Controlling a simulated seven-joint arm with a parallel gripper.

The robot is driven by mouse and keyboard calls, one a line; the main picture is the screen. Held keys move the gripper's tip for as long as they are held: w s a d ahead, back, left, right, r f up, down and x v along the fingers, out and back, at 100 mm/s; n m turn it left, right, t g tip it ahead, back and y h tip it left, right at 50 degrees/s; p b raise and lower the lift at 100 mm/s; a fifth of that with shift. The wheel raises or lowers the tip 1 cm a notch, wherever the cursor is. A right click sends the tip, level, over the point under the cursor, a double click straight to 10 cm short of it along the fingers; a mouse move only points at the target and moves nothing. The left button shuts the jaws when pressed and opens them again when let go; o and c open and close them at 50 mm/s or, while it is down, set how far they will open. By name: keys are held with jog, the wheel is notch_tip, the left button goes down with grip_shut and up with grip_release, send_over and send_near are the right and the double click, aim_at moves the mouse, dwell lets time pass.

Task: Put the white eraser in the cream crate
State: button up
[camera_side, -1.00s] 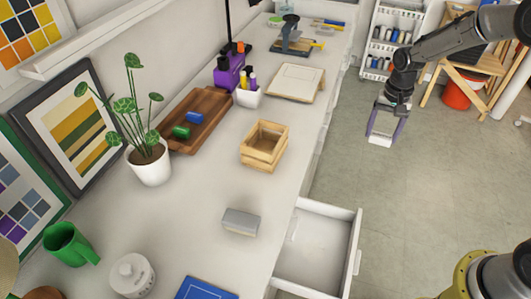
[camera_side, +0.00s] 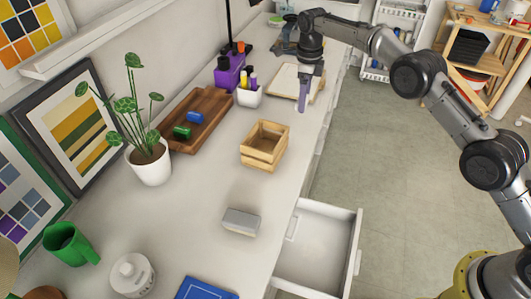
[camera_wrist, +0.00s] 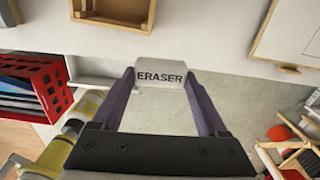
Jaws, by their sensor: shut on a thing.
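The white eraser (camera_wrist: 160,76), marked ERASER, is clamped between the purple fingers of my gripper (camera_wrist: 161,88) in the wrist view. In the side view my gripper (camera_side: 301,106) hangs at the counter's right edge, beside the drawing board; the eraser is hard to make out there. The cream crate (camera_side: 261,160) is an open slatted wooden box standing on the counter, left of and nearer than my gripper. Its inside looks empty. The crate also shows at the top left of the wrist view (camera_wrist: 115,22), apart from the eraser.
A drawing board (camera_side: 285,80) lies behind the crate, with a white pen cup (camera_side: 248,98) to its left. A wooden tray (camera_side: 205,120) and potted plant (camera_side: 150,165) stand left. A grey block (camera_side: 240,221) and open drawer (camera_side: 315,250) are nearer. Counter around the crate is clear.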

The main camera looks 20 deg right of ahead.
jog(key=m, duration=0.1)
send_near(267, 146)
notch_tip(267, 146, up, 2)
jog(key=s+a, duration=0.1)
jog(key=s, duration=0.2)
jog(key=f, duration=0.8)
jog(key=shift+a+f, duration=0.1)
jog(key=shift+a, duration=0.1)
jog(key=shift+f, duration=0.2)
jog(key=o, duration=1.2)
jog(key=shift+o, duration=0.2)
notch_tip(267, 146, up, 8)
